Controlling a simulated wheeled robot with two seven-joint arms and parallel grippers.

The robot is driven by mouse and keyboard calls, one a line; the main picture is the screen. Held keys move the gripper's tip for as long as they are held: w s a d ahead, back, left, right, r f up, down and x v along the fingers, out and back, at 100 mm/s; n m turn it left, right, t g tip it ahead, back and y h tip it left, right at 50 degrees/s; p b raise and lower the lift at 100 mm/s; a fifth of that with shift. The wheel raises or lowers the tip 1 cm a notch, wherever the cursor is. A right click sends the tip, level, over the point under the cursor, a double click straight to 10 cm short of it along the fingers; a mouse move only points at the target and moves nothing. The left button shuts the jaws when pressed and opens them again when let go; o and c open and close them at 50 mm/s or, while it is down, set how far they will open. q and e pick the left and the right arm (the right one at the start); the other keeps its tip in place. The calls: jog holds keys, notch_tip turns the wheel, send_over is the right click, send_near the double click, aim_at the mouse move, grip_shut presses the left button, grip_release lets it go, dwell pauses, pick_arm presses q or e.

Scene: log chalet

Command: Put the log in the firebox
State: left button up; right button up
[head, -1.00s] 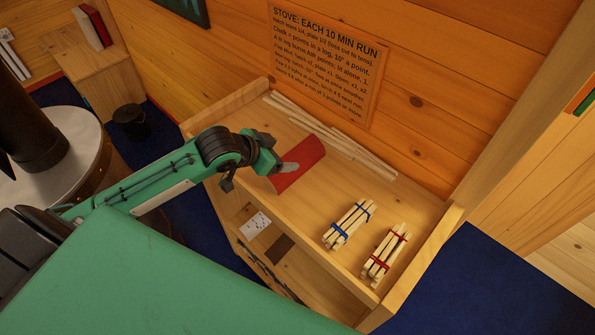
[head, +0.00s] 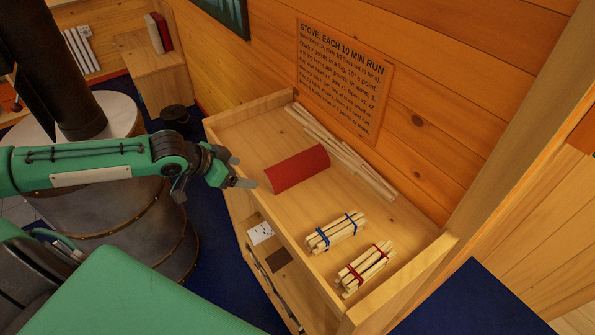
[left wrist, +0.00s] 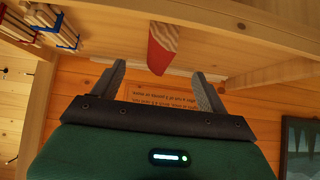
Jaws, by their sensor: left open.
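The log is a red half-round block (head: 297,168) lying on the top of the wooden cabinet (head: 232,118). My left gripper (head: 246,172) is open and empty, just left of the log's near end, with a small gap between them in the head view. In the left wrist view the log (left wrist: 162,45) shows its pale wood end, ahead of and between the two open fingers. The round stove (head: 150,225) with its black pipe stands at the left, partly behind my left arm. No firebox opening shows. My right gripper is out of view.
Long thin sticks (head: 345,155) lie along the cabinet's back. A blue-banded stick bundle (head: 334,232) and a red-banded one (head: 364,268) lie toward its right end. A raised wooden edge borders the top. A dark pot (head: 175,116) stands between stove and cabinet.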

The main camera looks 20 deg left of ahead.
aim_at(269, 179)
pick_arm(q)
jog(key=p+x, duration=0.2)
jog(key=x, duration=0.5)
jog(key=shift+w, duration=0.1)
jog(key=shift+w+d+f, duration=0.15)
jog(key=shift+w+f, duration=0.15)
jog(key=shift+f, duration=0.1)
jog(key=shift+w+d+f+p, duration=0.2)
jog(key=shift+w+f+p, duration=0.2)
jog(key=shift+p, duration=0.3)
jog(key=p+x, duration=0.1)
jog(key=x, duration=0.2)
jog(key=shift+s+a+f+p, duration=0.1)
jog(key=shift+a+f+p, duration=0.05)
jog(key=shift+f+p, duration=0.15)
jog(key=shift+w+d+f, duration=0.2)
jog(key=shift+w+f, duration=0.05)
jog(key=shift+f, duration=0.15)
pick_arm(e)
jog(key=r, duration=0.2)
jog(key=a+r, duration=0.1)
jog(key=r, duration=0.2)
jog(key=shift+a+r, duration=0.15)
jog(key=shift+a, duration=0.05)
pick_arm(q)
jog(key=shift+c, duration=0.5)
